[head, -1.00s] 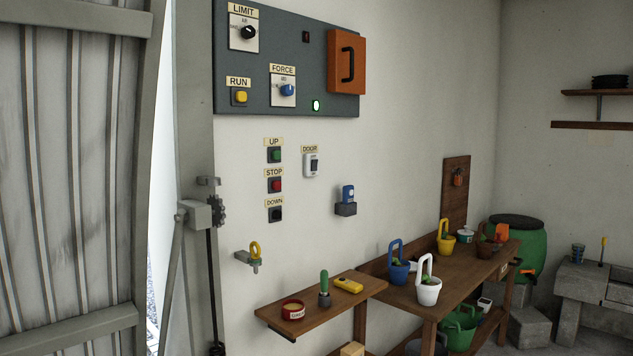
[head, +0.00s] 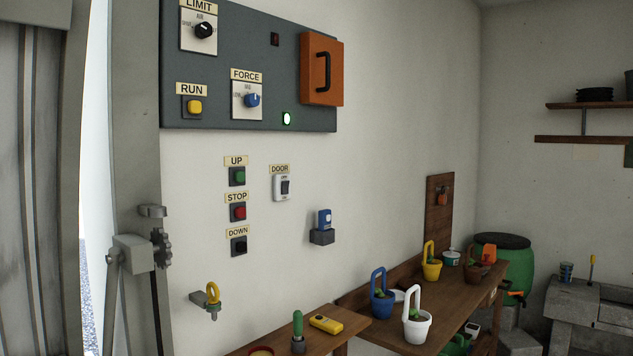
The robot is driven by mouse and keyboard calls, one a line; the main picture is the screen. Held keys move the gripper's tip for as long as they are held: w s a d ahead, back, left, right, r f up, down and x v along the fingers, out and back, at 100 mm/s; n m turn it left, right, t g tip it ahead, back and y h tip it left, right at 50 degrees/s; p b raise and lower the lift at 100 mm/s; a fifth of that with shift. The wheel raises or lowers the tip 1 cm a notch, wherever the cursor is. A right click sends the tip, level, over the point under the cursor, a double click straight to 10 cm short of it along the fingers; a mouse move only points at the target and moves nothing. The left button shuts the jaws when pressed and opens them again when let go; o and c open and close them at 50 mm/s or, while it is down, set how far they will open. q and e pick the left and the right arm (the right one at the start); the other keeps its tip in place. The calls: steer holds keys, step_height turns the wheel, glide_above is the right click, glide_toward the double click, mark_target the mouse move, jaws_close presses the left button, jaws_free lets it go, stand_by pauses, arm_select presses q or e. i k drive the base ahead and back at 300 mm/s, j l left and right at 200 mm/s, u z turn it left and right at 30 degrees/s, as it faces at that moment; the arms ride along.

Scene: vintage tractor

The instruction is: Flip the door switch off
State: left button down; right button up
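The door switch (head: 284,188) is a white wall plate with a dark rocker, under a yellow label reading DOOR (head: 280,169). It is on the pale wall, to the right of the UP, STOP and DOWN buttons and below the grey control panel. The rocker's exact position is too small to tell. Neither of my grippers shows in the head view.
A small wooden shelf (head: 285,331) juts out below, and a workbench (head: 455,311) with pots stands right. A large grey door is at left.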

mark_target(285, 185)
steer(key=i+z, duration=0.2)
steer(key=i, duration=0.35)
steer(key=i+z, duration=0.2)
steer(key=i, duration=0.4)
steer(key=i+j+z, duration=0.2)
steer(key=i, duration=0.35)
